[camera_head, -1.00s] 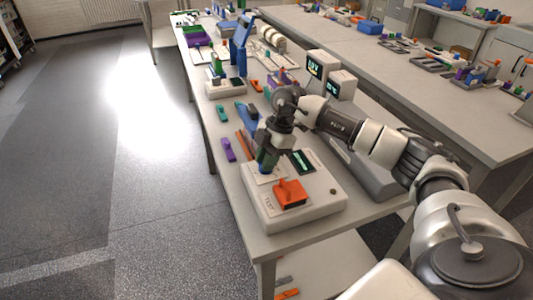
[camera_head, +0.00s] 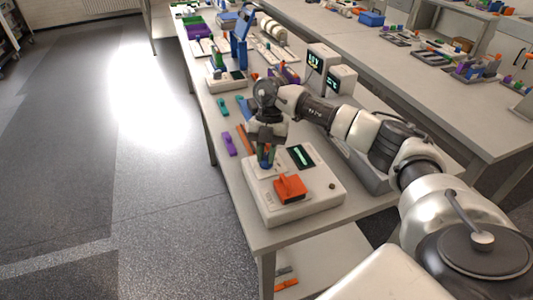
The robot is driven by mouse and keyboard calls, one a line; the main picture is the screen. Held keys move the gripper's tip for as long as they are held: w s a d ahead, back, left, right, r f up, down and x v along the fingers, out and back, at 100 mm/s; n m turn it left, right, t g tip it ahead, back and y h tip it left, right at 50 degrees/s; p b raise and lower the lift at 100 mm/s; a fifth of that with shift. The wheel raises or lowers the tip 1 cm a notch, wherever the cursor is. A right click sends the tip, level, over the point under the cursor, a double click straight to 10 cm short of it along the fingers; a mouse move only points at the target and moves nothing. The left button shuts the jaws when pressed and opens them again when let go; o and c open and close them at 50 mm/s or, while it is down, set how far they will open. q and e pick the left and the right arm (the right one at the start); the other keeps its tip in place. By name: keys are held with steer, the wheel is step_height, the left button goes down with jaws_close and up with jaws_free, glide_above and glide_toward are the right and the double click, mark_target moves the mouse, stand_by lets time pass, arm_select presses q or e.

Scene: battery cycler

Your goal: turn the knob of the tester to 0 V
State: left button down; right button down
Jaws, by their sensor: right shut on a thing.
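The tester (camera_head: 299,207) is a white box near the front end of the bench, with an orange block (camera_head: 289,188) and a dark display (camera_head: 301,156) on top. The display shows a green mark too small to read. My right gripper (camera_head: 265,165) points down over the tester's back left part. It is shut on a small blue and green thing, which looks like the knob (camera_head: 264,162); the fingers hide most of it, and its setting cannot be read. My left gripper is not in view.
A purple piece (camera_head: 229,144) and a brown strip (camera_head: 244,139) lie left of the tester. Two white devices with lit screens (camera_head: 315,62) stand behind my right arm. A blue stand (camera_head: 240,40) is farther back. The floor on the left is clear.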

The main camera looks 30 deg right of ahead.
steer(key=shift+s+a+f+n, duration=0.1)
steer(key=shift+s+f+n, duration=0.05)
steer(key=shift+f+n, duration=0.2)
steer(key=c, duration=1)
jaws_free()
steer(key=shift+a+r, duration=0.1)
steer(key=shift+c, duration=0.2)
steer(key=shift+d+r, duration=0.1)
steer(key=shift+d, duration=0.1)
steer(key=shift+r, duration=0.2)
steer(key=b+v, duration=0.1)
steer(key=v, duration=0.9)
steer(key=shift+w, duration=0.35)
